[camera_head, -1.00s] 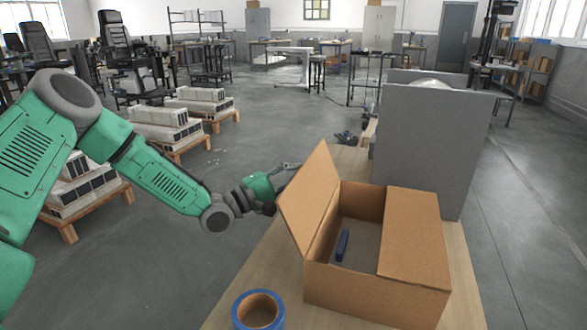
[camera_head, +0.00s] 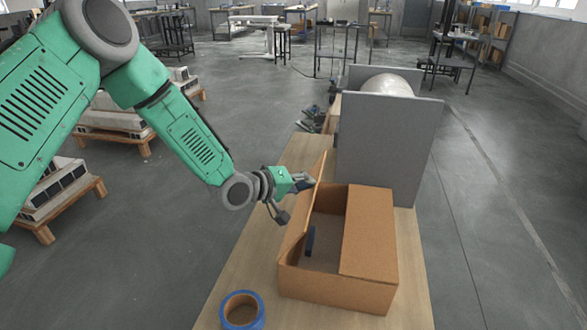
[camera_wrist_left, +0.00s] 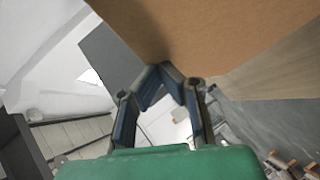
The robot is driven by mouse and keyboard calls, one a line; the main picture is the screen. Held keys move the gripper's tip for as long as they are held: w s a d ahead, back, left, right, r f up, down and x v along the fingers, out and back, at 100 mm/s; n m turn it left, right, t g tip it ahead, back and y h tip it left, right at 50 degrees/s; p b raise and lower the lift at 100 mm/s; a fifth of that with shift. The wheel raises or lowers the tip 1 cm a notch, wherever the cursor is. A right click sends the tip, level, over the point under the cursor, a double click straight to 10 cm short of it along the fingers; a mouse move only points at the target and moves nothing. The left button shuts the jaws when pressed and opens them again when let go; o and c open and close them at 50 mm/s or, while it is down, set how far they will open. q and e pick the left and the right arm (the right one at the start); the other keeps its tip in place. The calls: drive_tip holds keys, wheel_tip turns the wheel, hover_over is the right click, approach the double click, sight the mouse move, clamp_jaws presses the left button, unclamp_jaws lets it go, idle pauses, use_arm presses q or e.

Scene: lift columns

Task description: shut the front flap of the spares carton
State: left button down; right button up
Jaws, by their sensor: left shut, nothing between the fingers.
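The spares carton (camera_head: 335,290) is an open brown box on the wooden table. Its right flap (camera_head: 369,232) lies flat over the right part of the opening. Its left flap (camera_head: 297,232) stands up, close to upright, seen nearly edge-on. A dark blue item (camera_head: 310,241) lies inside the carton. My left gripper (camera_head: 308,181) is shut and empty at the outer left side of the raised flap, near its far upper part. In the left wrist view the fingertips (camera_wrist_left: 172,76) are at the brown flap (camera_wrist_left: 235,35), apparently touching it. My right gripper is out of view.
A roll of blue tape (camera_head: 242,308) lies on the table (camera_head: 240,265) in front of the carton, to the left. A grey panel (camera_head: 385,150) stands just behind the carton, with a pale rounded object behind it. The table left of the carton is clear.

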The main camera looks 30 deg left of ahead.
use_arm(q)
drive_tip(key=w+d+f+m+g+y, duration=0.2)
drive_tip(key=d+f+m+y, duration=0.1)
drive_tip(key=d+f, duration=0.5)
drive_tip(key=shift+d+f+y+b, duration=0.3)
drive_tip(key=shift+f+y, duration=0.3)
drive_tip(key=shift+f, duration=0.1)
drive_tip(key=shift+s+f, duration=0.15)
drive_tip(key=shift+f, duration=0.05)
drive_tip(key=shift+r, duration=0.15)
idle(0.3)
